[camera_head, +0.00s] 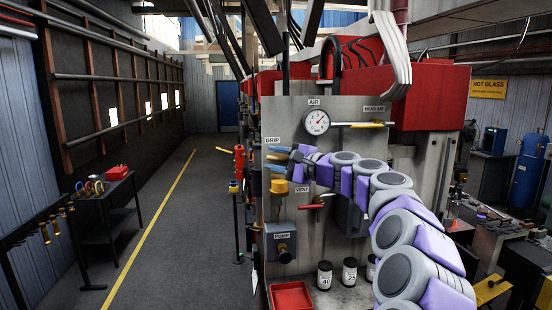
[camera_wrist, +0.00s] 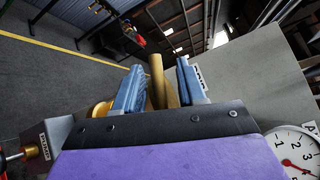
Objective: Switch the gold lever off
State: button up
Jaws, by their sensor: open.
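A gold lever (camera_wrist: 157,80) stands up between the two blue fingers of my gripper (camera_wrist: 157,88) in the wrist view. A second gold bar shows close beside it. Both fingers are apart, with gaps to the lever; I cannot tell any contact. In the head view my gripper (camera_head: 276,158) reaches left along the panel, just below the DRIP label (camera_head: 274,140). The lever there is mostly hidden by the fingers. Another yellow-gold lever (camera_head: 367,125) lies level under the HEAD AIR label, right of the gauge.
The grey panel (camera_head: 290,115) carries a pressure gauge (camera_head: 317,122), a red VENT lever (camera_head: 311,207) and a PUMP box (camera_head: 282,250). A gold knob (camera_head: 279,187) sits just below my gripper. A red tray (camera_head: 291,297) and small jars stand below. The aisle at left is clear.

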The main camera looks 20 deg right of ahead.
jog(key=shift+w+a+r, duration=0.1)
jog(key=shift+a, duration=0.7)
jog(key=shift+c, duration=0.2)
jog(key=shift+a, duration=0.3)
jog(key=shift+c, duration=0.7)
jog(key=shift+a, duration=0.15)
jog(key=c, duration=0.3)
jog(key=shift+d, duration=0.35)
grip_shut()
jog(key=shift+h, duration=0.3)
jog(key=shift+f+n+g+p, duration=0.3)
jog(key=shift+n+g+p, duration=0.2)
jog(key=shift+n+p, duration=0.15)
jog(key=shift+f+n+h, duration=0.25)
jog(key=shift+f+h, duration=0.1)
jog(key=shift+h, duration=0.05)
